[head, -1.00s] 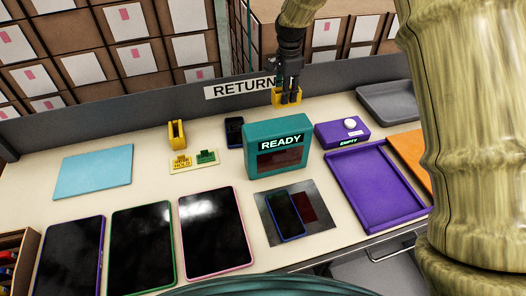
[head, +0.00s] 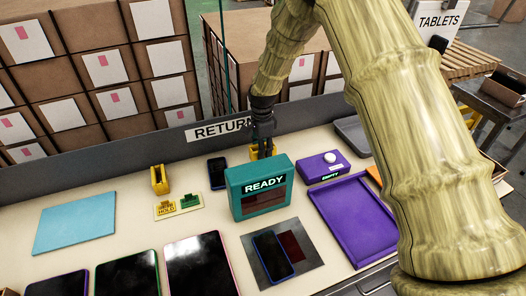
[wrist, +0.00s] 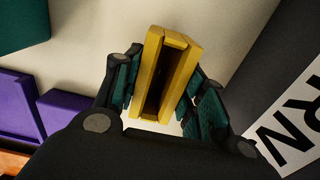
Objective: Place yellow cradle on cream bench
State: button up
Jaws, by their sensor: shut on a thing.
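A yellow cradle (head: 254,152) is in my gripper (head: 263,143), behind the teal READY box, which hides its lower part in the head view. In the wrist view the cradle (wrist: 184,72) sits between the fingers of my gripper (wrist: 163,85), one pressed on each side, with its dark slot facing the camera. The cream bench (head: 120,200) lies beneath; I cannot tell whether the cradle touches it. A second yellow cradle (head: 159,181) stands on the bench at the left.
The teal READY box (head: 262,212) stands just in front of my gripper. A grey back wall with a RETURN sign (head: 219,130) is close behind. A dark phone (head: 217,172) lies left; a purple EMPTY box (head: 322,171) and purple tray (head: 352,222) are right.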

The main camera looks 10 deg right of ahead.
jog(key=shift+f, duration=0.9)
jog(key=o, duration=1.1)
jog(key=shift+f, duration=0.1)
jog(key=shift+c, duration=0.2)
notch_tip(320, 180, up, 12)
jog(key=b, duration=0.2)
jog(key=shift+b, duration=0.3)
